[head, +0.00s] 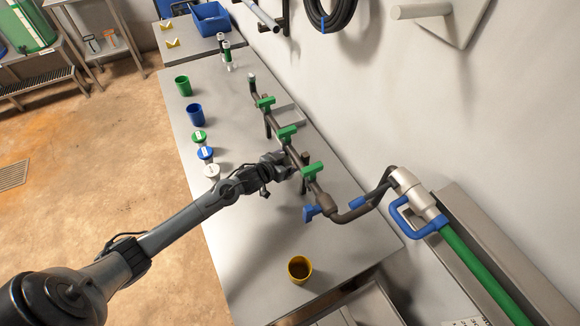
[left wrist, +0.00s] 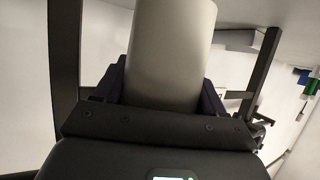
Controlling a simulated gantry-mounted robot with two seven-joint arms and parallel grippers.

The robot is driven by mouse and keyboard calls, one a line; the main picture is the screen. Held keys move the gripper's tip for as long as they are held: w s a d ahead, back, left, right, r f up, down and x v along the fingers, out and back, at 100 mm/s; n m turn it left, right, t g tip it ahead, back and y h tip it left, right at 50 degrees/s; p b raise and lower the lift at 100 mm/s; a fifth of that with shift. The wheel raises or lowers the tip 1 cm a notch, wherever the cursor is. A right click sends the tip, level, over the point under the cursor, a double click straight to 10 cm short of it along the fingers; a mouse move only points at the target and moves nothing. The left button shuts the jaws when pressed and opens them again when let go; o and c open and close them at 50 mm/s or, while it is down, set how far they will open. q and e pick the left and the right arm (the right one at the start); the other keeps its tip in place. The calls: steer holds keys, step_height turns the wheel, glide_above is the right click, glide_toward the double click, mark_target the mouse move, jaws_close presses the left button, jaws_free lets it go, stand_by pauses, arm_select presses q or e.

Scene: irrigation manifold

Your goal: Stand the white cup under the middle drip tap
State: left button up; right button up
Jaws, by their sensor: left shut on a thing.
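The dark manifold pipe on the table carries green taps: a far one (head: 265,102), the middle one (head: 287,133) and a near one (head: 312,171). My left gripper (head: 286,168) is low beside the pipe, between the middle and near taps in the head view. In the left wrist view it is shut on the white cup (left wrist: 172,50), which sits between the two fingers. In the head view the cup is hidden or too small to make out, so I cannot tell whether it touches the table. My right gripper is not in view.
A green cup (head: 183,86), a blue cup (head: 195,114) and lidded jars, including a white one (head: 211,172), line the table's left edge. A yellow cup (head: 299,270) stands at the near end. A blue valve handle (head: 312,212) projects near the pipe's end.

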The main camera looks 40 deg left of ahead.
arm_select(q)
step_height(320, 180, down, 4)
steer(key=shift+w+r+b, duration=0.1)
steer(key=shift+r+b, duration=0.15)
steer(key=shift+b, duration=0.1)
steer(key=shift+d+f, duration=0.1)
steer(key=shift+f, duration=0.05)
steer(key=shift+w, duration=0.15)
steer(key=shift+f, duration=0.1)
steer(key=shift+f, duration=0.1)
steer(key=o, duration=1)
